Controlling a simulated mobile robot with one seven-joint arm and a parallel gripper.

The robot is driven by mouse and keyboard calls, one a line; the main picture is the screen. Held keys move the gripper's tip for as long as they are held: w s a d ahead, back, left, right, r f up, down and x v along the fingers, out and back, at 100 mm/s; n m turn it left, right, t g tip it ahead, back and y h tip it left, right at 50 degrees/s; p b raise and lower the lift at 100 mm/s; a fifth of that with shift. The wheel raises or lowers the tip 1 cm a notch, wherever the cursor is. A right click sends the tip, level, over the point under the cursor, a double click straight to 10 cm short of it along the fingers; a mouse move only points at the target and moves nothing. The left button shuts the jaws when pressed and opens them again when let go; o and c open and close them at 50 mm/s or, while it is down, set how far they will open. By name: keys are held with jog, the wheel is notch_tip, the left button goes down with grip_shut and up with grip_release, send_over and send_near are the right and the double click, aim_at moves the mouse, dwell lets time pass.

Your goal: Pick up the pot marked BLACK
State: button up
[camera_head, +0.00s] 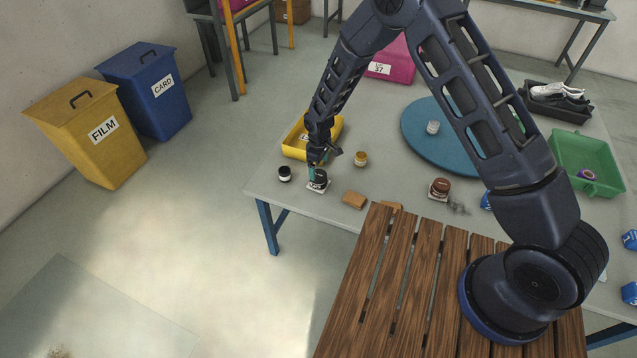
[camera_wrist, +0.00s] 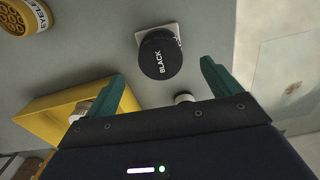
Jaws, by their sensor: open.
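The pot marked BLACK (camera_wrist: 160,56) has a round black lid with white lettering and stands on a white square card (camera_wrist: 155,32). In the head view the pot (camera_head: 320,178) is near the table's left front edge, partly hidden by my gripper (camera_head: 315,167). In the wrist view my gripper (camera_wrist: 162,70) is open, with one green finger on each side below the pot. The pot appears just ahead of the fingertips, lined up with the gap, and nothing is held.
A small black-lidded jar (camera_head: 284,173) stands to the left of the pot. A yellow tray (camera_head: 296,152) lies behind it. A blue turntable (camera_head: 415,130) is farther right.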

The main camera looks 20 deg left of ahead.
aim_at(318, 175)
jog(key=shift+f, duration=3.95)
jog(key=shift+c, duration=0.4)
jog(key=shift+a, duration=0.1)
jog(key=c, duration=1.4)
